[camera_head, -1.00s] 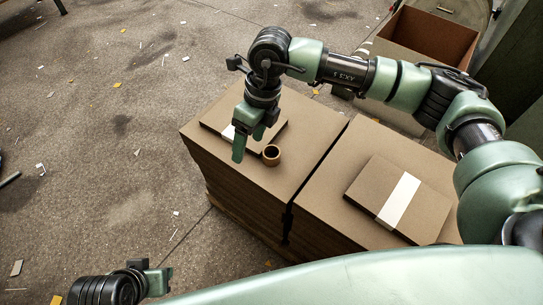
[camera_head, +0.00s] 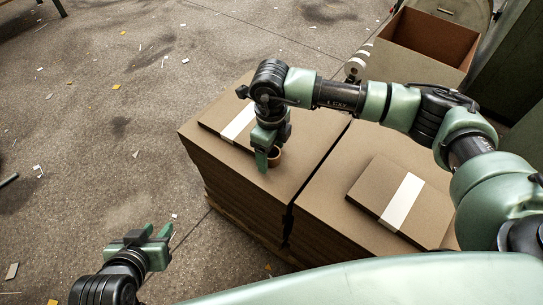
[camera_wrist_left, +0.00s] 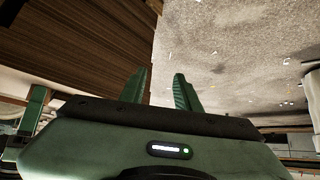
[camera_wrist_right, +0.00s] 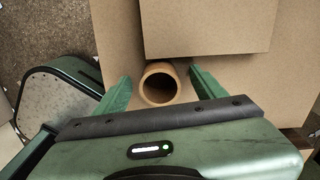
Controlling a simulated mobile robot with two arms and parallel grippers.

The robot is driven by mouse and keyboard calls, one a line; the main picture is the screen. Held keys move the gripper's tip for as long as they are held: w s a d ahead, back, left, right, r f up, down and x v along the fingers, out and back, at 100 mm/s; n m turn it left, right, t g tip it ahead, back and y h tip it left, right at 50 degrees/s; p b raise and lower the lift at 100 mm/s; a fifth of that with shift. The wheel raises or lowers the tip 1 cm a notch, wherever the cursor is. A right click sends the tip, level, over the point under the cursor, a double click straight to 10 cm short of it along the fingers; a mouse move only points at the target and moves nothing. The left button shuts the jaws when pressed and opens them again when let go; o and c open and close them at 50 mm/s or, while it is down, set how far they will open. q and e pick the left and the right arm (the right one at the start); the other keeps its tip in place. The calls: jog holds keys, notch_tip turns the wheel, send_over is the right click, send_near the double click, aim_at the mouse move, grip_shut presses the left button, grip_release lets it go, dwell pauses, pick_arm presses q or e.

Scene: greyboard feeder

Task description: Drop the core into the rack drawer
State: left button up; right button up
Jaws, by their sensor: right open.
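The core (camera_wrist_right: 160,84) is a short brown cardboard tube. It stands on the left board stack (camera_head: 225,165), with its open end facing up. In the head view the core (camera_head: 275,157) is partly hidden by my right gripper (camera_head: 267,160). My right gripper is open, and in the right wrist view its fingers (camera_wrist_right: 160,86) lie on either side of the core with gaps between. My left gripper (camera_head: 158,238) is at the lower left, over the floor. It is empty, with its fingers apart (camera_wrist_left: 160,88). I do not see a rack drawer that I can make out.
Banded bundles of greyboard lie on the left stack (camera_head: 221,127) and on the right stack (camera_head: 383,190). An open cardboard box (camera_head: 432,70) stands at the back right. The floor at left is mostly clear, with scattered scraps.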

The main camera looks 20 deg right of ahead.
jog(key=c, duration=1.5)
jog(key=shift+r, duration=0.1)
jog(key=shift+c, duration=0.2)
